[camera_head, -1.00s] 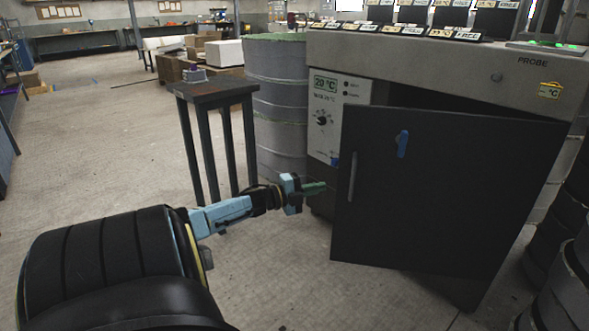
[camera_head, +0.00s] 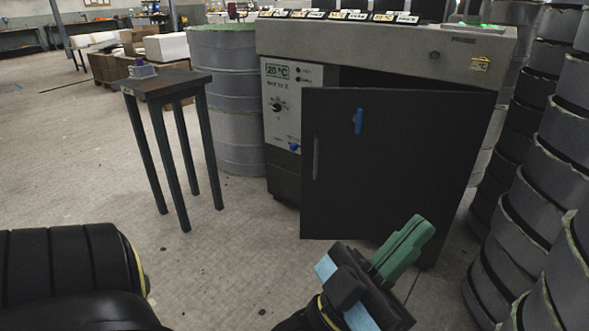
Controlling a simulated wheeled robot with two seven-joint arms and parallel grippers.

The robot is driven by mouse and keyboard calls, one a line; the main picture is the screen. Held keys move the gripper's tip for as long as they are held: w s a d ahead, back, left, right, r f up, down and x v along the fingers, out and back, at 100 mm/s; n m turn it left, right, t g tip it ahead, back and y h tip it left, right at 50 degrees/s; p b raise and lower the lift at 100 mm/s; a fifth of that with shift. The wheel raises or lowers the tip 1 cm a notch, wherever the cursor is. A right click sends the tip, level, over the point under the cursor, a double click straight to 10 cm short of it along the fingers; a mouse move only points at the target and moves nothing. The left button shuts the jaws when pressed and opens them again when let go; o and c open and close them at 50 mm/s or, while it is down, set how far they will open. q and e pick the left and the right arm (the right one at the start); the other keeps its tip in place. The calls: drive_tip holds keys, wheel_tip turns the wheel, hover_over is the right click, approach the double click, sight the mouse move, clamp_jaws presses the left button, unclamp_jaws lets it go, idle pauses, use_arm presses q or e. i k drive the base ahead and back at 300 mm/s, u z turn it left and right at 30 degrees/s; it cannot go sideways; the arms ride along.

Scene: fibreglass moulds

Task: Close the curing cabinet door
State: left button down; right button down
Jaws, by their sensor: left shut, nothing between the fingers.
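The curing cabinet (camera_head: 300,40) stands ahead, with a pale control panel (camera_head: 281,125) reading 20 °C on its left front. Its dark door (camera_head: 400,165) stands partly open, hinged on the right, with a dark gap along its top. The door has a grey vertical handle (camera_head: 316,158) near its left edge and a blue part (camera_head: 358,120) higher up. My right gripper is not in view.
A dark small table (camera_head: 165,82) with a small item on it stands left of the cabinet, beside a stack of grey drums (camera_head: 228,100). More stacked round drums (camera_head: 540,180) crowd the right side. The floor (camera_head: 70,165) at left is clear.

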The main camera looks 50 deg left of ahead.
sight(415, 151)
drive_tip(key=u, duration=1.35)
drive_tip(key=i, duration=1)
drive_tip(key=z, duration=0.25)
